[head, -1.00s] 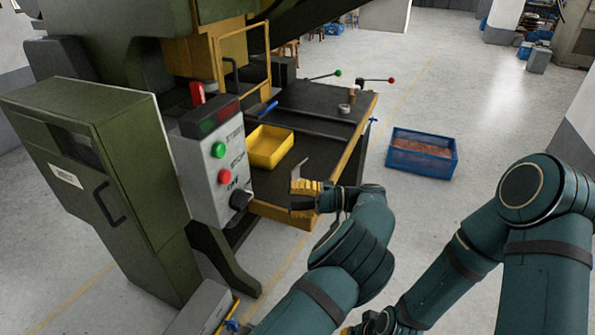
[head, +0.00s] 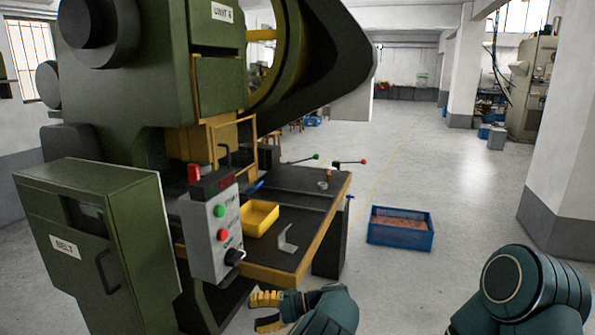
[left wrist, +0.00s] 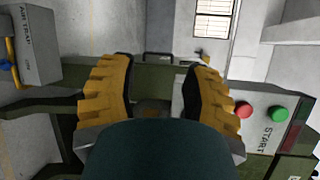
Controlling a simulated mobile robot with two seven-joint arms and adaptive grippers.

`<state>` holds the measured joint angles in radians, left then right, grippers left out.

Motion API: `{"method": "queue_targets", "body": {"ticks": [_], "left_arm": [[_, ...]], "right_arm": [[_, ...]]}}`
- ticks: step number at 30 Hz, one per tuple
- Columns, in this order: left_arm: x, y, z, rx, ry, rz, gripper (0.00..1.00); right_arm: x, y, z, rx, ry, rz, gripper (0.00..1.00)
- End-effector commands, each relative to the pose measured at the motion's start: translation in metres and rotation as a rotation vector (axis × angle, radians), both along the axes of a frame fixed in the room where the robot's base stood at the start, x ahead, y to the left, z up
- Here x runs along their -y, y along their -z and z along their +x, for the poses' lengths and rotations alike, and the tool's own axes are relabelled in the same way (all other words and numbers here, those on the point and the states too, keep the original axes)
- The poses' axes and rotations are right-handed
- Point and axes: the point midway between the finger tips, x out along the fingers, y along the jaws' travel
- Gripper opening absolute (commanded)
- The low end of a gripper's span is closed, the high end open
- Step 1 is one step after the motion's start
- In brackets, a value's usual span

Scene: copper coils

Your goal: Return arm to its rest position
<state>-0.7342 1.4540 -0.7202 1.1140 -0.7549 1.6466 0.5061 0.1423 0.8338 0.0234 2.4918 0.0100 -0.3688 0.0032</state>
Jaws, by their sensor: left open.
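My left gripper (head: 268,311), with yellow fingers, is open and empty at the bottom of the head view, below the front edge of the press table. In the left wrist view its two yellow fingers (left wrist: 162,100) stand apart with nothing between them. The control box (head: 215,230), with green and red buttons, is up and left of the gripper. It also shows in the left wrist view (left wrist: 260,125), at the right. My right arm shows only in part at the lower right, and its gripper is out of view.
The green press's table (head: 310,215) carries a yellow bin (head: 260,218) and a small grey bent metal piece (head: 287,240). A blue crate (head: 400,238) of copper-coloured pieces stands on the floor to the right. The floor behind is open. A pillar (head: 560,190) is at the right.

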Motion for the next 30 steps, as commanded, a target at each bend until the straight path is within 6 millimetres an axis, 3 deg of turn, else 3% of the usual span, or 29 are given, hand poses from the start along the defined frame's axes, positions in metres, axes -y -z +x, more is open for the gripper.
{"method": "queue_targets", "body": {"ticks": [1,3,8,12,15,21,26,30], "left_arm": [[-0.02,0.026,-0.004,-0.056,-0.013,-0.073,0.48],[-0.041,0.062,-0.013,-0.125,-0.021,-0.192,0.48],[-0.076,0.153,-0.055,-0.259,-0.049,-0.536,0.48],[-0.077,0.221,-0.107,-0.294,-0.08,-0.874,0.48],[-0.065,0.252,-0.143,-0.264,-0.099,-1.097,0.48],[-0.028,0.276,-0.198,-0.087,-0.135,-1.465,0.48],[-0.007,0.267,-0.227,0.128,-0.153,-1.649,0.48],[-0.003,0.252,-0.241,0.293,-0.154,-1.714,0.48]], "right_arm": [[-0.001,0.004,0.001,0.001,-0.001,0.0,0.0],[-0.001,0.007,0.001,0.001,-0.002,0.0,0.0],[-0.001,0.016,0.0,-0.001,-0.002,-0.001,0.0],[-0.002,0.023,-0.001,-0.005,-0.005,-0.001,0.0],[-0.002,0.029,-0.002,-0.007,-0.005,-0.001,0.0],[-0.002,0.04,-0.002,-0.009,-0.007,-0.002,0.0],[-0.003,0.048,-0.003,-0.011,-0.009,-0.003,0.0],[-0.003,0.053,-0.003,-0.013,-0.01,-0.003,0.0]]}}
